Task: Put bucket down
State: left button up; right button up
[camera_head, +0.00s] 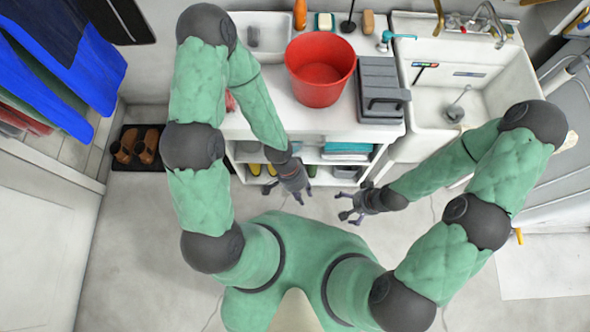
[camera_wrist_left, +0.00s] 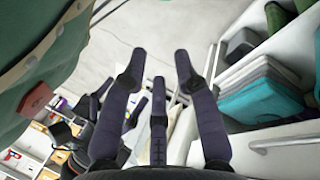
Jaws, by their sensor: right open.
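The red bucket (camera_head: 318,95) stands upright on the white counter (camera_head: 290,118) between the sink and the left end in the head view. It looks empty, and both my grippers are apart from it. My left gripper (camera_head: 288,196) hangs in front of the shelf unit, below the counter's front edge. Its fingers also show in the left wrist view (camera_wrist_left: 160,68), spread with nothing between them. My right gripper (camera_head: 347,207) is open and empty above the floor, to the right of the left one. The bucket does not show in the left wrist view.
A grey toolbox (camera_head: 380,85) stands close on the bucket's right. A white sink (camera_head: 478,90) with a tap is further right. Lower shelves hold folded teal cloths (camera_wrist_left: 265,95). Brown shoes (camera_head: 137,146) sit on a mat at left. The floor between is clear.

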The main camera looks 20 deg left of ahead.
pick_arm(q)
jog(key=a+f+n, duration=0.1)
jog(key=n, duration=0.1)
jog(key=w+a+f+n+t, duration=0.1)
jog(key=n, duration=0.2)
jog(key=w+a+f+n+t, duration=0.1)
jog(key=n, duration=0.1)
jog(key=shift+f, duration=0.25)
